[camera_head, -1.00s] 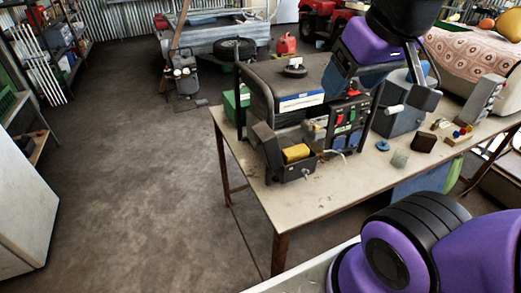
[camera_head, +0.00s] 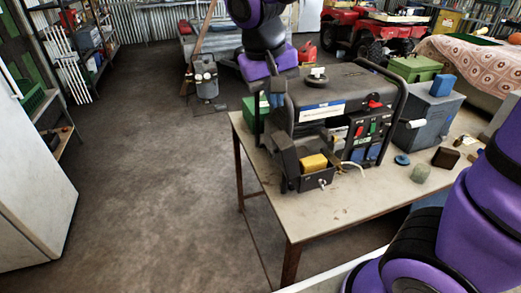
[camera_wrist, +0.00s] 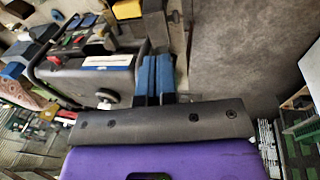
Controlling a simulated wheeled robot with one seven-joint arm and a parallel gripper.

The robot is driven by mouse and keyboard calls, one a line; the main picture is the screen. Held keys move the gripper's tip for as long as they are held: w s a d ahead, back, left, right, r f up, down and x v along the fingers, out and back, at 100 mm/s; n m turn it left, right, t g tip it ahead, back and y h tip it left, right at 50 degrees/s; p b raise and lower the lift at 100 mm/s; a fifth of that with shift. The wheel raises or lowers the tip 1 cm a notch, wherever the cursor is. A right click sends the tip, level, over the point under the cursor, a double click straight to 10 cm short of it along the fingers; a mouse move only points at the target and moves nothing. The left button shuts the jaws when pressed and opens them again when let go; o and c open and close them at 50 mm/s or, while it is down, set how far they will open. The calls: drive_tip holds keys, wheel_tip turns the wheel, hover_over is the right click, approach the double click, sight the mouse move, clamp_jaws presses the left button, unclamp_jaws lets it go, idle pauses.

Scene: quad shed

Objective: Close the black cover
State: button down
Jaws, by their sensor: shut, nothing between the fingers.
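The black cover (camera_head: 287,158) stands open and tilted at the left side of a small dark box (camera_head: 314,182) at the generator's front left corner. A yellow block (camera_head: 313,162) shows inside the box. In the wrist view the cover (camera_wrist: 155,24) is at the top, beside the yellow block (camera_wrist: 127,9). My gripper (camera_head: 276,98) has blue fingers, shut and empty, above and behind the cover at the generator's left end. In the wrist view the fingertips (camera_wrist: 157,60) point toward the cover; whether they touch it I cannot tell.
The generator (camera_head: 325,95) with its tube frame stands on the table (camera_head: 345,207), close to my gripper. A grey-blue box (camera_head: 430,115) and small items lie to the right. The floor (camera_head: 150,190) left of the table is clear.

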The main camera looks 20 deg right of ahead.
sight(282, 157)
drive_tip(key=w+a+f+h, duration=0.3)
drive_tip(key=w+a+f, duration=0.1)
drive_tip(key=a+f, duration=0.5)
drive_tip(key=d+f, duration=0.7)
drive_tip(key=shift+d+f+g, duration=0.25)
drive_tip(key=shift+d+g, duration=0.05)
drive_tip(key=shift+w, duration=0.1)
drive_tip(key=shift+d+r+y, duration=0.1)
drive_tip(key=shift+y, duration=0.2)
